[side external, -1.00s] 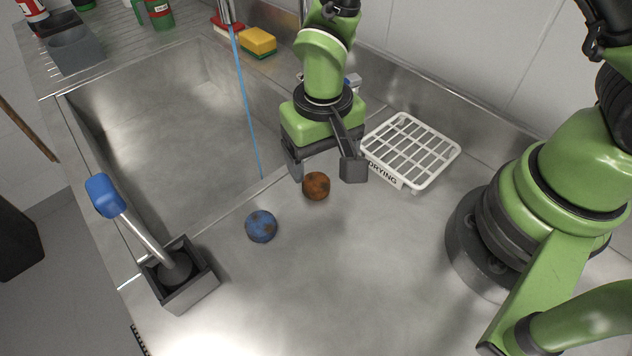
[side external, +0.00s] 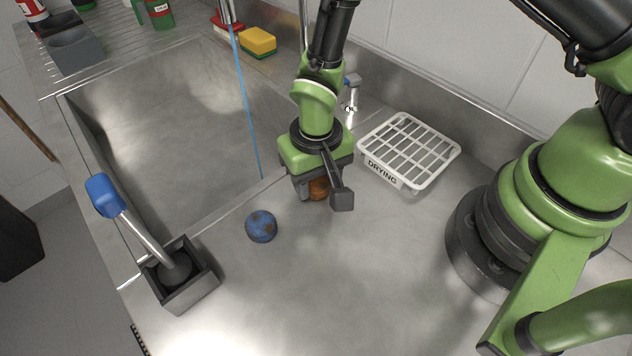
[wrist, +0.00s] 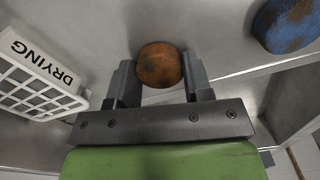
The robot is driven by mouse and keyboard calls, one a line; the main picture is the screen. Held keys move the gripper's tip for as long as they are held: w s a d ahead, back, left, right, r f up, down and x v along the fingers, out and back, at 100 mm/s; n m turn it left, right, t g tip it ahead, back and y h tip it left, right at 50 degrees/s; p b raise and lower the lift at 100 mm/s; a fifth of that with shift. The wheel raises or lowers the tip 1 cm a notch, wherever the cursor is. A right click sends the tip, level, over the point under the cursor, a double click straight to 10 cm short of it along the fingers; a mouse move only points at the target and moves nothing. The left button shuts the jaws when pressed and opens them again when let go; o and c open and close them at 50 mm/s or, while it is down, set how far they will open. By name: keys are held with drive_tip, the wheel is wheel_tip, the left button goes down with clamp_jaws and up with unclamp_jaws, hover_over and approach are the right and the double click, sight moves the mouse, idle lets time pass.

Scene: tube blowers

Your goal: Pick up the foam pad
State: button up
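A round, mottled orange-brown piece (side external: 318,188) rests on the steel counter; it also shows in the wrist view (wrist: 159,65). A round blue piece with brown patches (side external: 261,226) lies to its left, and shows at the upper right in the wrist view (wrist: 288,24). A yellow sponge-like block (side external: 258,41) sits at the sink's back edge. I cannot tell which is the foam pad. My gripper (side external: 322,194) is low over the orange-brown piece, its open fingers (wrist: 162,80) on either side of it. Whether they touch it is unclear. The fingers partly hide it in the side view.
A white rack marked DRYING (side external: 408,150) stands close to the right of my gripper. The sink basin (side external: 175,130) is to the left, with a thin blue stream from the tap. A grey holder (side external: 182,280) with a blue-handled tool stands front left. The front counter is clear.

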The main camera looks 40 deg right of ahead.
idle(0.3)
wheel_tip(320, 180, up, 23)
drive_tip(key=h, duration=0.1)
drive_tip(key=n+t+y, duration=0.3)
drive_tip(key=n+t, duration=0.3)
drive_tip(key=n, duration=1.2)
hover_over(316, 181)
drive_tip(key=w+d, duration=0.2)
drive_tip(key=d, duration=0.2)
wheel_tip(316, 181, down, 12)
drive_tip(key=w+a+f, duration=0.1)
drive_tip(key=w+a, duration=0.1)
drive_tip(key=w, duration=0.5)
drive_tip(key=w+a+f, duration=0.1)
drive_tip(key=w, duration=0.5)
drive_tip(key=shift+w+a+f, duration=0.2)
drive_tip(key=shift+w+a, duration=0.15)
